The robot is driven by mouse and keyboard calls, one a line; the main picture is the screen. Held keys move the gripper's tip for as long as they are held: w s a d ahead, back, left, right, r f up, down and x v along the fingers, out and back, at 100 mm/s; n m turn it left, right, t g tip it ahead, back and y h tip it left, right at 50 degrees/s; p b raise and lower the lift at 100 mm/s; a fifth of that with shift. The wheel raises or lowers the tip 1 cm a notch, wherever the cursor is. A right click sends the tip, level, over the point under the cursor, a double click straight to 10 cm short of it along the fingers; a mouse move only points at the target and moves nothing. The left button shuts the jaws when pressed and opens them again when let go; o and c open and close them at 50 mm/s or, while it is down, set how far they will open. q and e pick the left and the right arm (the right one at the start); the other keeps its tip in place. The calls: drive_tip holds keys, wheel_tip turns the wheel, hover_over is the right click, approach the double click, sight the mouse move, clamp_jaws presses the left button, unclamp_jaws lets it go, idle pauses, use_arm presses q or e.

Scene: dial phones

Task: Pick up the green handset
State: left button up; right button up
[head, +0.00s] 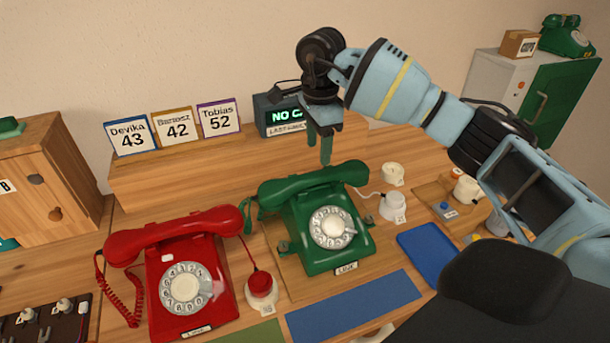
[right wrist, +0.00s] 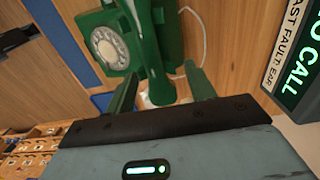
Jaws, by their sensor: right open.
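The green handset (head: 300,182) lies across the top of the green dial phone (head: 308,245), resting on its cradle. My right gripper (head: 319,148), with green fingers, is open and empty just above the handset, pointing down. In the right wrist view the handset (right wrist: 152,48) runs as a long green bar between the open fingers of the right gripper (right wrist: 163,80). The phone's white dial (right wrist: 108,47) shows beside it. I cannot tell whether the fingers touch the handset. My left gripper is not in view.
A red dial phone (head: 185,278) with its handset on stands to the left. A lit display (head: 283,115) and number cards (head: 175,124) stand on the raised shelf behind. A blue tray (head: 428,257) lies to the right. Another green phone (head: 567,38) sits on the far cabinet.

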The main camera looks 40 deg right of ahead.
sight(320, 173)
drive_tip(key=shift+s+r, duration=0.2)
drive_tip(key=shift+s, duration=0.05)
drive_tip(key=shift+s+f, duration=0.4)
drive_tip(key=shift+f, duration=0.45)
drive_tip(key=shift+w+f, duration=0.15)
drive_tip(key=shift+f, duration=0.3)
drive_tip(key=shift+s+a+f, duration=0.1)
drive_tip(key=shift+s+f, duration=0.1)
drive_tip(key=shift+f, duration=0.25)
wheel_tip(320, 173, down, 4)
drive_tip(key=shift+a+f, duration=0.1)
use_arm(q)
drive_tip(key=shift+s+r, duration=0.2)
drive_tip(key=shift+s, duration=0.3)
